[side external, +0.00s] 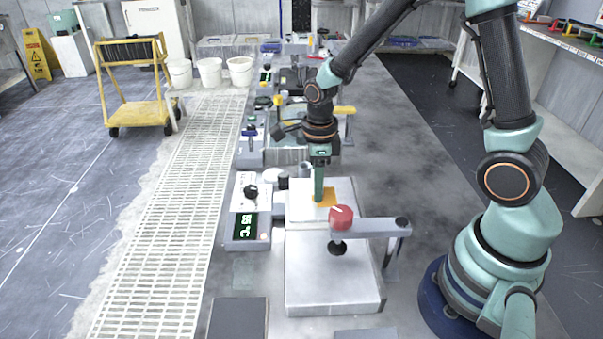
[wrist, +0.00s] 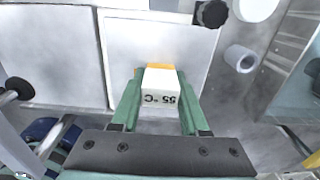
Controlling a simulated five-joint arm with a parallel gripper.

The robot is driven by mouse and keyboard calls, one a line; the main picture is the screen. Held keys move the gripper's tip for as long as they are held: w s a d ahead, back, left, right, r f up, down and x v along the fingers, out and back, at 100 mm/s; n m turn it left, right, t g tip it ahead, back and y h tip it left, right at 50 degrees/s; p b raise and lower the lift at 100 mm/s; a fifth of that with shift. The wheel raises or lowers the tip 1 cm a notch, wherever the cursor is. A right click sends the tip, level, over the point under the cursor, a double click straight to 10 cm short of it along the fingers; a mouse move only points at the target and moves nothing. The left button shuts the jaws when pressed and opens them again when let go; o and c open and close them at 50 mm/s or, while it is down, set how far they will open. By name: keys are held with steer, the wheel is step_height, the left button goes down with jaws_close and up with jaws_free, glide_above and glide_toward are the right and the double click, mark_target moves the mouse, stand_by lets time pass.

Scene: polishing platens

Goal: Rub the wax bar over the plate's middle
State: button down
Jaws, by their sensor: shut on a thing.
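My gripper (side external: 319,192) points straight down over the pale square plate (side external: 298,207), with its teal fingers low over the plate's middle. In the wrist view my gripper (wrist: 158,100) is shut on the wax bar (wrist: 160,88), a whitish block marked "55 °C". An orange patch (side external: 327,200) shows around the fingertips in the side view. Its edge (wrist: 165,67) also shows just past the bar in the wrist view, against the plate (wrist: 160,42). The bar is hidden behind the finger in the side view. I cannot tell whether its underside touches the plate.
A red knob (side external: 341,217) on a bracket arm stands close in front of the plate. A control box (side external: 248,228) with a green display and black knob is to the left. More bench units (side external: 265,150) stand behind. The bench right of the plate is clear.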

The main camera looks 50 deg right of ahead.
mark_target(337, 190)
steer(key=d, duration=0.1)
steer(key=s+d, duration=0.1)
steer(key=d, duration=0.2)
steer(key=shift+s+d, duration=0.3)
steer(key=shift+s, duration=0.1)
steer(key=shift+w+a, duration=1.6)
steer(key=shift+w, duration=0.05)
steer(key=shift+s+d, duration=1.65)
steer(key=shift+s, duration=0.05)
steer(key=w+a, duration=0.3)
steer(key=shift+w+a, duration=0.2)
steer(key=shift+w+a+r, duration=0.1)
steer(key=shift+w+r, duration=0.05)
steer(key=shift+r, duration=0.05)
step_height(337, 190, up, 8)
steer(key=shift+f, duration=0.2)
